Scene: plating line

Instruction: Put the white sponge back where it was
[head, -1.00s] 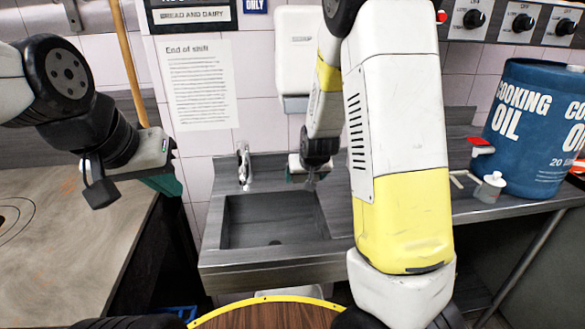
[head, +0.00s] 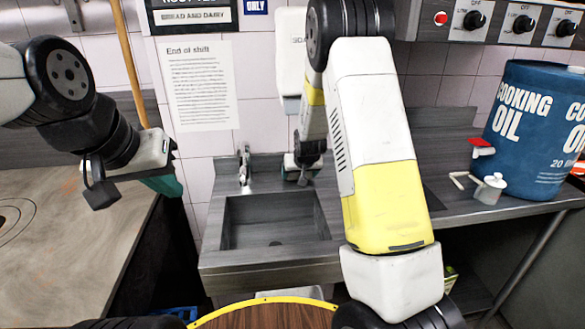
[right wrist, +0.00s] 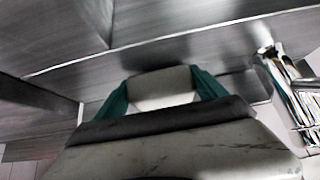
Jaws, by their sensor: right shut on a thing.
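The white sponge (right wrist: 163,88) shows in the right wrist view as a pale block between two teal fingers. My right gripper (right wrist: 160,92) is shut on it and holds it over grey surfaces. In the head view my right gripper (head: 301,178) is small, over the back right of the sink; I cannot make out the sponge there. My left gripper (head: 168,186) hangs at the left beside the worktop, and whether its fingers are open or shut cannot be told.
A grey sink (head: 272,238) with a tap (head: 244,165) stands in the middle. To its right on the counter are a blue cooking oil drum (head: 528,130) and a small white container (head: 490,189). A steel worktop (head: 70,250) is at the left. The sink basin looks empty.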

